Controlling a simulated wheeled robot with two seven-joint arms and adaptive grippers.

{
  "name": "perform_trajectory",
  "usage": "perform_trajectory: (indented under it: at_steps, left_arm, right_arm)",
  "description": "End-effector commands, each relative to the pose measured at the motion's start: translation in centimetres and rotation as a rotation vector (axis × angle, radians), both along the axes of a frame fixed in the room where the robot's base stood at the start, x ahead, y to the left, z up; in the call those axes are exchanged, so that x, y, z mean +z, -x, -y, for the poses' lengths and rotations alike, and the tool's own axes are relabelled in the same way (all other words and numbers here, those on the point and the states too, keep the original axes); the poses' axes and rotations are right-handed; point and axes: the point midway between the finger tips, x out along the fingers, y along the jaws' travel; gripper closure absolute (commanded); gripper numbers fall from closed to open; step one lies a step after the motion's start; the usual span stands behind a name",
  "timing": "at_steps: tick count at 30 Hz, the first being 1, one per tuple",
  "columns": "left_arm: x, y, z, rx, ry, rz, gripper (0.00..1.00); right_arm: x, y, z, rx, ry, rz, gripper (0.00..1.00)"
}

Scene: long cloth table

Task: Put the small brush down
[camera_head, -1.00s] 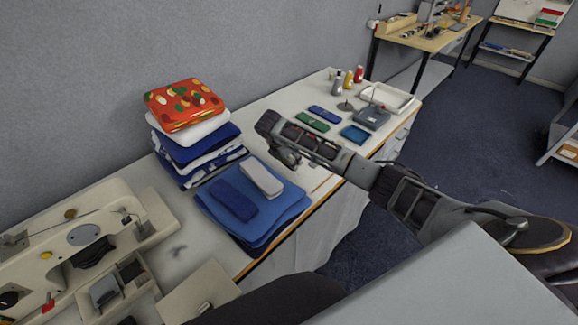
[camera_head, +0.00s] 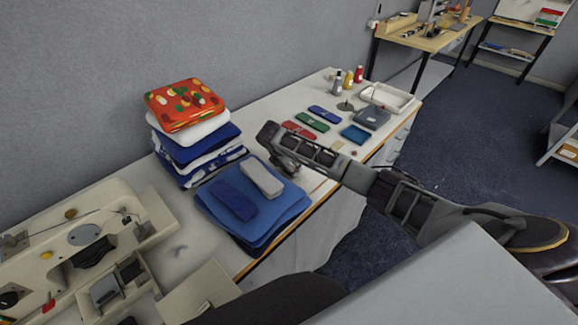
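I cannot make out a small brush for certain. My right gripper (camera_head: 281,160) is at the end of the arm that comes in from the right, over the table beside the folded blue cloth (camera_head: 286,213). Its fingers are small and dark here, so I cannot tell if they are open or shut, or hold anything. On the cloth lie a white block (camera_head: 261,179) and a dark blue block (camera_head: 232,201). My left gripper is not in view.
A red flat piece (camera_head: 299,131), a green one (camera_head: 312,121) and a blue one (camera_head: 324,113) lie beyond the gripper. A folded cloth stack (camera_head: 205,135) stands at left, a sewing machine (camera_head: 80,240) at front left, and a white tray (camera_head: 388,98) at the far end.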

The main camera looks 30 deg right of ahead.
Motion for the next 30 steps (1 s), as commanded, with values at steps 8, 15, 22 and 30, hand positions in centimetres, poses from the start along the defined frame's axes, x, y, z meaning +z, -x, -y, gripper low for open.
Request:
perform_trajectory:
  at_steps: [8,15,22,30]
  left_arm:
    - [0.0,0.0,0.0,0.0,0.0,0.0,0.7]
    - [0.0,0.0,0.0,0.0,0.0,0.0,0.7]
    - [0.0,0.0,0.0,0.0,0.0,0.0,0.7]
    - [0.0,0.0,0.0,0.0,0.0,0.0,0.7]
  right_arm:
    - [0.0,0.0,0.0,0.0,0.0,0.0,0.17]
    - [0.0,0.0,0.0,0.0,0.0,0.0,0.17]
    - [0.8,0.0,-0.2,0.0,0.0,0.001,0.17]
    - [3.6,0.4,-1.3,0.001,0.0,0.002,0.17]
